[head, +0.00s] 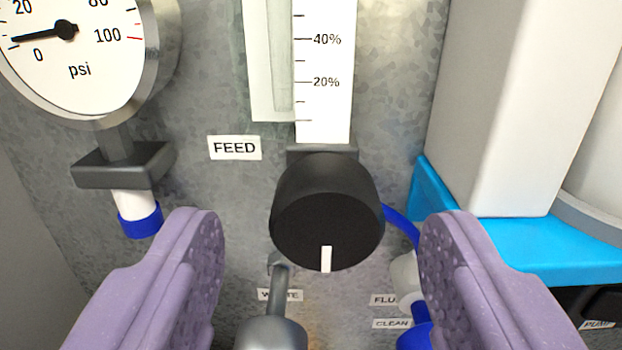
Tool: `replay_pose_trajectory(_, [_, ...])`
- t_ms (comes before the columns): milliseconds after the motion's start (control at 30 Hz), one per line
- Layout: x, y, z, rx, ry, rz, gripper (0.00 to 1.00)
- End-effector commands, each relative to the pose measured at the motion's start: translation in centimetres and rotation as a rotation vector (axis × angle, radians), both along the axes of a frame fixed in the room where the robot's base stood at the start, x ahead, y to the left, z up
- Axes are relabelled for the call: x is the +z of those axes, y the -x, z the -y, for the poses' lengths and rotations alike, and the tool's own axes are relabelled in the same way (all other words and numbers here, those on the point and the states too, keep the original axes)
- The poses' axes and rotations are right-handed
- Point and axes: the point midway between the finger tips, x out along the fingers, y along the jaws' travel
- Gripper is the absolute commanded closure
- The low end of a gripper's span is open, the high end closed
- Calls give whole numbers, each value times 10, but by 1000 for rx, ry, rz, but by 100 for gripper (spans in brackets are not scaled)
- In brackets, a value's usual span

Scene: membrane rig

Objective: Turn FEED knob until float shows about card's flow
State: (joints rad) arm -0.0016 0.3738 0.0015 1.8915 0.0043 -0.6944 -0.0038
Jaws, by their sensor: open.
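The black FEED knob (325,205) is in the middle of the head view, with its white pointer mark facing down. The FEED label (234,148) is to its upper left. Above the knob is the flow scale (323,75), with 20% and 40% marks showing; its top is cut off. The clear tube (280,60) beside the scale shows no float in its visible lower part. My gripper (325,245) is open, its purple fingers to the left and right of the knob, apart from it. The card is not in view.
A psi gauge (75,50) at upper left has its needle a little above 0. A grey lever (273,320) is below the knob, by a partly hidden label. A blue bracket (520,245) with a white housing (525,100) stands at right.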

Motion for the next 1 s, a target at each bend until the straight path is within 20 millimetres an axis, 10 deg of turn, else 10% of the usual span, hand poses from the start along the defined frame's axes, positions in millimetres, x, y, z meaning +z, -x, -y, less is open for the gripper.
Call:
replay_pose_trajectory(567, [1,-43,0,0,0,0,36])
replay_pose_trajectory(800, [1,-43,0,0,0,0,89])
replay_pose_trajectory(1000, [1,-43,0,-1,-10,0,90])
